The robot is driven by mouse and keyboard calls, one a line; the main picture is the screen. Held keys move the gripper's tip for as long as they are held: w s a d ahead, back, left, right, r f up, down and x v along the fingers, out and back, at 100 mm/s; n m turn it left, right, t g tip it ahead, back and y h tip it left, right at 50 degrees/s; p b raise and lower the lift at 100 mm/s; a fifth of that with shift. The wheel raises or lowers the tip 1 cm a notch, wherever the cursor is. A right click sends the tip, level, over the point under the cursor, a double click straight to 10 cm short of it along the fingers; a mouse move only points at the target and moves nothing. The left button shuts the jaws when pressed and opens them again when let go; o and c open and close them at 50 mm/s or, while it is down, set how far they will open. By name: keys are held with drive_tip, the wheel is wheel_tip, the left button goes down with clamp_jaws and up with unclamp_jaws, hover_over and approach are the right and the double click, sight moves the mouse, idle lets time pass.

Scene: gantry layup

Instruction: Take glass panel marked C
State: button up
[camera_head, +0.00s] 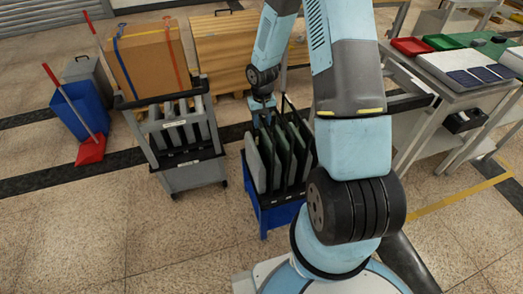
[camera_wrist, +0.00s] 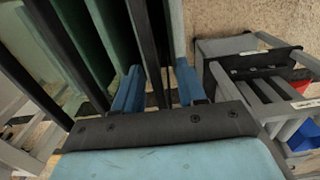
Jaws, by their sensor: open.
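Several upright panels stand in slots of a blue rack cart (camera_head: 270,212) in the head view, a grey panel (camera_head: 254,163) at its left and greenish glass panels (camera_head: 281,152) farther right. No letter C is readable on any of them. My gripper (camera_head: 263,110) is open at the back of this rack, its tips partly hidden. In the wrist view its two blue fingers (camera_wrist: 158,88) are apart, with dark upright bars and a narrow grey edge (camera_wrist: 178,30) showing between and beyond them. I cannot tell whether they touch. Green panels (camera_wrist: 112,35) stand left of the fingers.
A grey cart (camera_head: 190,175) with several grey panels stands left of the blue rack. A workbench (camera_head: 440,75) with trays stands right. The front left floor is clear.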

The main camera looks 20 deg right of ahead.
sight(262, 126)
drive_tip(key=shift+w+d+f, duration=0.1)
drive_tip(key=shift+f, duration=1.65)
clamp_jaws()
